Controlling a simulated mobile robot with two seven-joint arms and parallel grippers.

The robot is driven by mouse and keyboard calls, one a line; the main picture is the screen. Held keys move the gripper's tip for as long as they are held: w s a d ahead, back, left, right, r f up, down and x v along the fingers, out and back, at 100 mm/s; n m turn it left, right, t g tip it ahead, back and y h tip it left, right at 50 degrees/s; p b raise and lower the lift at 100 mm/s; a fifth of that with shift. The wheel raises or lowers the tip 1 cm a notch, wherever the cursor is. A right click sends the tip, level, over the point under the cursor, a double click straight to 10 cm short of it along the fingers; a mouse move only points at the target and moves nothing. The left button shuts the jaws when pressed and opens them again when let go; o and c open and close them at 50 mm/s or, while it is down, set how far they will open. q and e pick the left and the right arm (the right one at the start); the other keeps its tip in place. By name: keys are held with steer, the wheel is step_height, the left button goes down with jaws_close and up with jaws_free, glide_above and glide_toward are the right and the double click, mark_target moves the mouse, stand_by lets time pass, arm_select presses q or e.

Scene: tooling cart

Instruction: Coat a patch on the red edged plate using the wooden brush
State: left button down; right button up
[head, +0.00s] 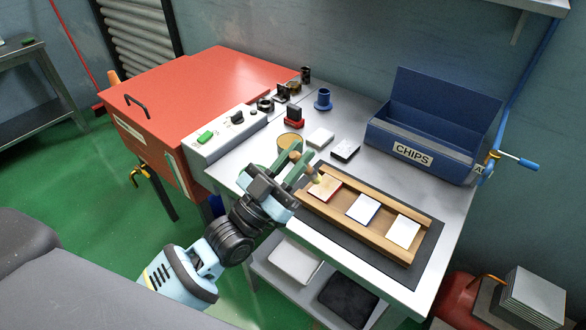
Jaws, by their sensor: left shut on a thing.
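The red edged plate (323,192) lies at the left end of a wooden tray (415,257) on the metal tabletop. A blue edged plate (362,209) lies in the middle and another pale plate (403,231) at the right end. My left gripper (303,165) has green fingers and is shut on the wooden brush (311,156), just above and left of the red edged plate. The fingers hide part of the brush. I cannot tell whether its tip touches the plate. My right gripper is not in view.
A round tin (289,141) stands behind my left gripper. White and black blocks (345,150) lie nearby. A blue CHIPS bin (415,150) stands at the back right. A red cabinet (200,90) with a control panel (225,132) borders the table's left side.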

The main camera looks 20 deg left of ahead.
arm_select(q)
step_height(320, 180, up, 2)
steer(key=shift+r+p, duration=0.1)
steer(key=shift+p, duration=0.3)
steer(key=shift+r, duration=0.4)
steer(key=shift+f, duration=0.1)
